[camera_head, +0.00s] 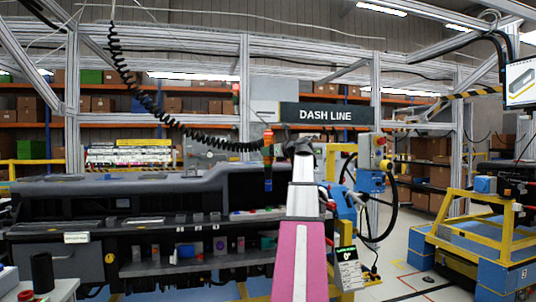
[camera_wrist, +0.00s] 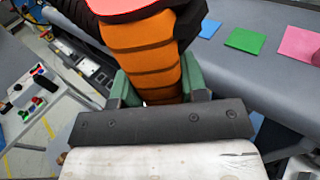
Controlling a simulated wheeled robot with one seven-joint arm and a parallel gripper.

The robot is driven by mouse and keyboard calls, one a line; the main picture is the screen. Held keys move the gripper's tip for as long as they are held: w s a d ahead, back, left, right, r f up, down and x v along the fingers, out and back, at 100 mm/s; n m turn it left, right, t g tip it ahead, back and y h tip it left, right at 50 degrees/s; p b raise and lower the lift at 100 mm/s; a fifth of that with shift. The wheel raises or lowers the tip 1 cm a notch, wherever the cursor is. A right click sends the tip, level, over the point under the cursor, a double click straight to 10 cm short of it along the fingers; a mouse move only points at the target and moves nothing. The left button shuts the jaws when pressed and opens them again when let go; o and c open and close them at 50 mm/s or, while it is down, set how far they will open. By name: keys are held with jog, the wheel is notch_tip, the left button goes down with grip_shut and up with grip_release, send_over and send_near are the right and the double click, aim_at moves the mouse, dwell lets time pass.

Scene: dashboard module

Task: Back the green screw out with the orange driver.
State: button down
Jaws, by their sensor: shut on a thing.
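My gripper (camera_wrist: 157,84) is shut on the driver, with a green-padded finger on each side of the body. The driver's tip is hidden in the wrist view. I cannot make out the green screw in either view.
Blue, green (camera_wrist: 245,40) and pink (camera_wrist: 298,45) squares lie on the grey dashboard surface. A white table (camera_wrist: 35,110) with small coloured parts stands at left in the wrist view. A yellow-framed cart (camera_head: 480,235) stands at right, with open floor before it.

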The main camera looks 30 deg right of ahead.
aim_at(271, 169)
jog(key=shift+f, duration=0.15)
jog(key=shift+f, duration=4)
dwell(0.7)
jog(key=shift+r, duration=3.1)
